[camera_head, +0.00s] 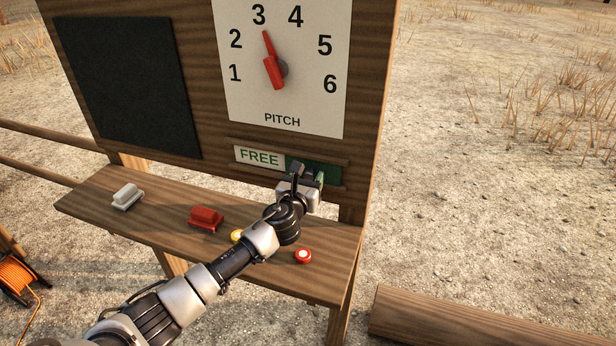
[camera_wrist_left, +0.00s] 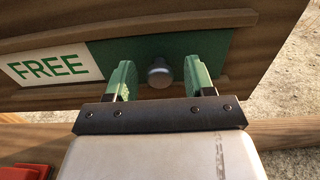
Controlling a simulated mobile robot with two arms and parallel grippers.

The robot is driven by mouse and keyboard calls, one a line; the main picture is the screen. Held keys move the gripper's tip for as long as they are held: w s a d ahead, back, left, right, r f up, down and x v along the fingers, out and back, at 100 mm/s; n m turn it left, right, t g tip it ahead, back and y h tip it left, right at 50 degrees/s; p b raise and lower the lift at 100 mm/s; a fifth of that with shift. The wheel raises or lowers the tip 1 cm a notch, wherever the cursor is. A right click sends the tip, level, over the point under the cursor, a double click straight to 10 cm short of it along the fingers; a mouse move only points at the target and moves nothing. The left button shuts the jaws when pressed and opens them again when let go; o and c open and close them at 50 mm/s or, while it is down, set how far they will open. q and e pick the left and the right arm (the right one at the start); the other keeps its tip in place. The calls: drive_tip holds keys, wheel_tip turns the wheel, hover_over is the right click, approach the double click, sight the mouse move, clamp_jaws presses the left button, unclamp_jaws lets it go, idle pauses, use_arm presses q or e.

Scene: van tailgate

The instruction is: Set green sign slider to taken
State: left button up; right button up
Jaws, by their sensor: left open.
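The green sign slider (camera_head: 327,173) sits between wooden rails on the board, at the right end of its track. To its left the white panel reads FREE (camera_head: 259,156). My left gripper (camera_head: 308,176) is open at the slider. In the left wrist view the green slider (camera_wrist_left: 205,47) carries a round grey knob (camera_wrist_left: 159,73). The knob lies between the two open fingers (camera_wrist_left: 160,82), with a gap on each side. My right gripper is in neither view.
A shelf (camera_head: 90,194) below the board holds a white eraser-like block (camera_head: 127,196), a red block (camera_head: 206,218), a yellow round piece (camera_head: 237,236) and a red-and-white round piece (camera_head: 303,255). A PITCH dial (camera_head: 273,73) is above.

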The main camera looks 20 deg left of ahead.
use_arm(q)
clamp_jaws()
drive_tip(key=a, duration=0.5)
drive_tip(key=a+b, duration=0.1)
drive_tip(key=a, duration=0.9)
drive_tip(key=shift+w+a+f, duration=0.1)
drive_tip(key=shift+w+a, duration=0.1)
drive_tip(key=shift+w, duration=0.1)
drive_tip(key=shift+a+b, duration=0.3)
drive_tip(key=shift+a, duration=0.15)
drive_tip(key=shift+c, duration=1.3)
unclamp_jaws()
drive_tip(key=shift+a, duration=0.1)
drive_tip(key=shift+o, duration=1.3)
drive_tip(key=shift+a, duration=0.1)
